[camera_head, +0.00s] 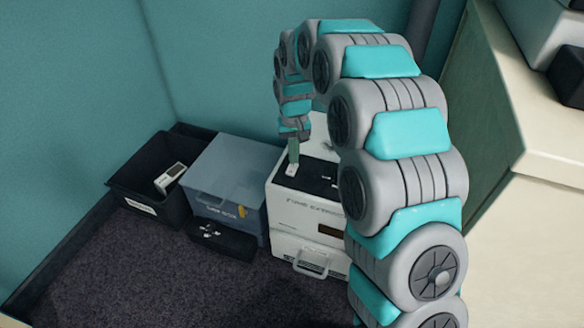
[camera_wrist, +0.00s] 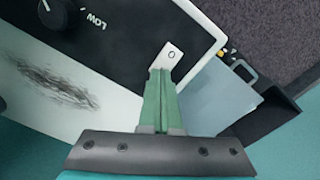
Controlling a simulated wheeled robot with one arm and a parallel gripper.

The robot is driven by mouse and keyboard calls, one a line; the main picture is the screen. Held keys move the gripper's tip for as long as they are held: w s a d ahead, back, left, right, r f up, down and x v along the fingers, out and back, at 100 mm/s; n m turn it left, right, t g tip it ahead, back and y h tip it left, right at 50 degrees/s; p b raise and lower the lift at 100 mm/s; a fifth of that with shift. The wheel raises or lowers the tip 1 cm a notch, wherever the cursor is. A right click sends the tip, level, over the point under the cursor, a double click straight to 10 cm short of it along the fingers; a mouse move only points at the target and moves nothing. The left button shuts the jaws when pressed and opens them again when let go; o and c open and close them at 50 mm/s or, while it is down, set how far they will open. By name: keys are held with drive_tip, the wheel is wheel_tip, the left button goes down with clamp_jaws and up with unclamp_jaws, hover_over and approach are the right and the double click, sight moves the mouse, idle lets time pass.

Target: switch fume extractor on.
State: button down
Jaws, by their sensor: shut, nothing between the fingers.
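The fume extractor (camera_head: 298,220) is a white box with its name on the front and a black panel on top. A white switch (camera_wrist: 173,53) with an "O" mark sits at the panel's corner in the wrist view; it also shows as a small white piece in the head view (camera_head: 291,171). My gripper (camera_wrist: 160,76) has its green fingers shut and empty, tips at the near end of the switch, hiding that end. In the head view my gripper (camera_head: 293,160) points down at the switch. I cannot tell whether the tips touch it or which way it is tilted.
A black knob (camera_wrist: 58,14) marked "LOW" is on the same panel. A grey-blue box (camera_head: 225,175) stands left of the extractor, with a black bin (camera_head: 145,205) further left. A pale counter (camera_head: 545,150) is at right. Carpet (camera_head: 130,270) in front is clear.

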sight(295, 166)
drive_tip(key=shift+f, duration=0.5)
idle(0.4)
drive_tip(key=shift+r+p, duration=0.65)
drive_tip(key=shift+r, duration=2.8)
drive_tip(key=s+d+r, duration=0.2)
drive_tip(key=s+d, duration=0.3)
drive_tip(key=s, duration=0.5)
drive_tip(key=s+d+r+m+g, duration=0.1)
drive_tip(key=s+d+r, duration=0.25)
drive_tip(key=s, duration=0.55)
drive_tip(key=s+d+r, duration=0.2)
drive_tip(key=s+d, duration=0.3)
drive_tip(key=s, duration=0.5)
drive_tip(key=s+d+f+m, duration=0.1)
drive_tip(key=s+d+f, duration=0.1)
drive_tip(key=s, duration=0.9)
drive_tip(key=shift+s+g, duration=0.35)
drive_tip(key=shift+g, duration=0.05)
